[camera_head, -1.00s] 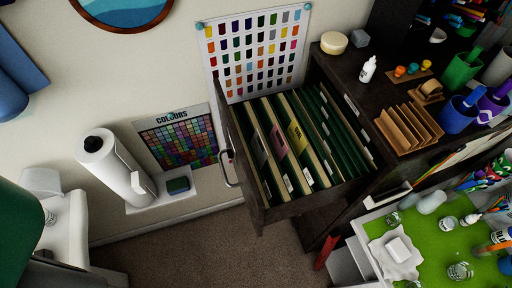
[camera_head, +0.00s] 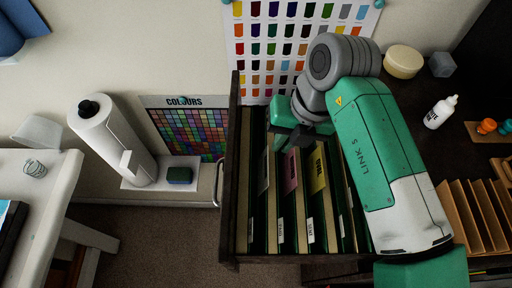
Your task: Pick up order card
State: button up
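An open dark drawer (camera_head: 229,230) holds a row of hanging files. Cards stand up between them: a pink card (camera_head: 291,172), a yellow card (camera_head: 318,168) and a grey one (camera_head: 263,172). I cannot tell which is the order card; the lettering is too small to read. My gripper (camera_head: 292,139) is over the back part of the drawer, just behind the tops of the pink and yellow cards. Its dark fingers look apart with nothing visible between them. My arm hides the drawer's right side and the files there.
A colour chart (camera_head: 270,50) hangs on the wall behind the drawer. A paper roll (camera_head: 110,140) and a sponge (camera_head: 179,175) stand on a shelf at left. The cabinet top at right holds a white bottle (camera_head: 440,111), a round tub (camera_head: 403,61) and a wooden rack (camera_head: 470,215).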

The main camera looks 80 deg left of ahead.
aim_at(263, 172)
jog(key=x, duration=0.4)
jog(key=p+x, duration=0.1)
jog(key=x, duration=0.2)
jog(key=shift+s+d+f+p, duration=0.2)
jog(key=shift+s+f+p, duration=0.1)
jog(key=shift+s+f, duration=0.05)
grip_shut()
